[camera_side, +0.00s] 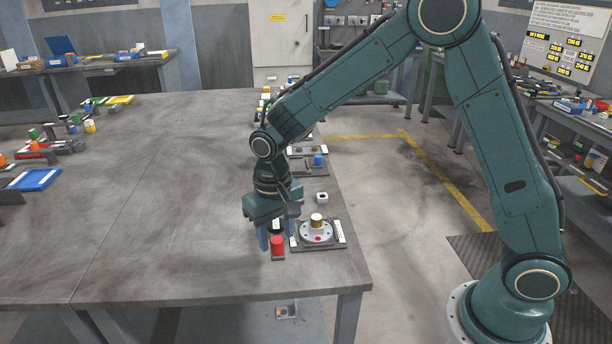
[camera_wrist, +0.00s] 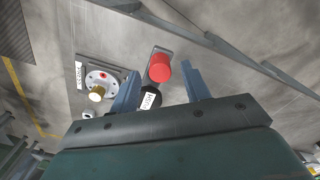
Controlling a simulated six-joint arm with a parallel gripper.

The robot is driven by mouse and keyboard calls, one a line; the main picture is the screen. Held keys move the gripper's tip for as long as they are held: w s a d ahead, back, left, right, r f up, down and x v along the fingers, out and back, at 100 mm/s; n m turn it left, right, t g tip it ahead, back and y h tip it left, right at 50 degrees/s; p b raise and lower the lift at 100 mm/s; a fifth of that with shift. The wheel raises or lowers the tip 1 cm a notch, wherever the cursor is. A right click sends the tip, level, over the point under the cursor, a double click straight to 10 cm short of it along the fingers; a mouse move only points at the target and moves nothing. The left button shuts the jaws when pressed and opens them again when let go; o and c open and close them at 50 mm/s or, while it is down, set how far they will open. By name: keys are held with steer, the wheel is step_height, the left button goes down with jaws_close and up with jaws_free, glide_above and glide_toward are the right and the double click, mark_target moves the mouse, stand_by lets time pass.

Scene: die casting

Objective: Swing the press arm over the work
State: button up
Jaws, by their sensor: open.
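The press arm (camera_wrist: 156,82) looks to be a short grey bar with an upright red knob (camera_side: 278,246) at one end and a black hub with a white label (camera_wrist: 150,98) near the other. The red knob also shows in the wrist view (camera_wrist: 160,67). The likely work is a brass-coloured cylinder (camera_side: 317,219) on a round white disc (camera_side: 316,232), beside the bar; it also shows in the wrist view (camera_wrist: 97,93). My gripper (camera_side: 278,236) is open and points down. In the wrist view its fingers lie either side of the knob's line, with visible gaps. My gripper partly hides the hub in the side view.
The disc sits on a dark base plate (camera_side: 299,246) with white label strips, near the right edge of the grey table (camera_side: 170,200). A small white block (camera_side: 322,198) and a tray with a blue piece (camera_side: 318,160) stand behind. The table's left-middle is clear.

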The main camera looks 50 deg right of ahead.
steer(key=shift+f, duration=0.8)
jaws_close()
